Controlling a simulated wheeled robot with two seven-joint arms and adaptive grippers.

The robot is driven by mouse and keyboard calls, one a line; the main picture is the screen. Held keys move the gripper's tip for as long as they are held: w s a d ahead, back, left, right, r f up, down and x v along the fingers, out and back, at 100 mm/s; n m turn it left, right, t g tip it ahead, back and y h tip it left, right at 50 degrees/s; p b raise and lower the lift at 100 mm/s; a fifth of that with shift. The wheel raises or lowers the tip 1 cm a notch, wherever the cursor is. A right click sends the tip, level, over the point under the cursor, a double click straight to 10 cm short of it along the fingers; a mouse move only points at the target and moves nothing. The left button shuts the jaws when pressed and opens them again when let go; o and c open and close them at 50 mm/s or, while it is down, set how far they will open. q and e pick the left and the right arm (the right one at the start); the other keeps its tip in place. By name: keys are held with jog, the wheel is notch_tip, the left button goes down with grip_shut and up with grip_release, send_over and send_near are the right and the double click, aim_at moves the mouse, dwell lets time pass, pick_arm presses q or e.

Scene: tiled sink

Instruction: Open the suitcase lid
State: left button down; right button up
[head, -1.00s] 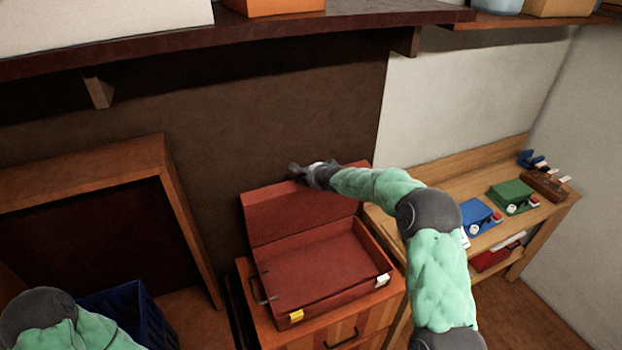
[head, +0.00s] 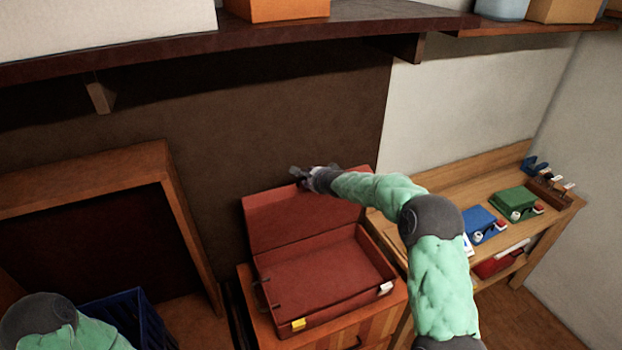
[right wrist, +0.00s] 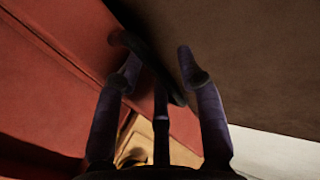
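The red suitcase (head: 322,270) sits on a wooden cabinet with its lid (head: 285,216) standing up at the back, so the empty inside shows. My right gripper (head: 297,172) is at the lid's top edge, near its middle. In the right wrist view my right gripper (right wrist: 158,65) has its fingers spread apart, with the lid (right wrist: 60,50) to the left and a dark strip at the lid's edge between the fingers. I cannot tell whether the fingers touch the lid. My left gripper is outside the head view; only my left arm shows at the lower left.
The wooden cabinet (head: 360,328) carries the suitcase. A blue crate (head: 122,308) stands at the lower left. A wooden desk (head: 420,205) with blue and green items stands to the right. A dark shelf (head: 240,45) runs above. The brown wall is close behind the lid.

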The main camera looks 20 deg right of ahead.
jog(key=shift+s+f, duration=0.15)
jog(key=shift+f, duration=0.2)
jog(key=shift+v, duration=1.25)
jog(key=v, duration=0.6)
jog(key=shift+r+b, duration=0.35)
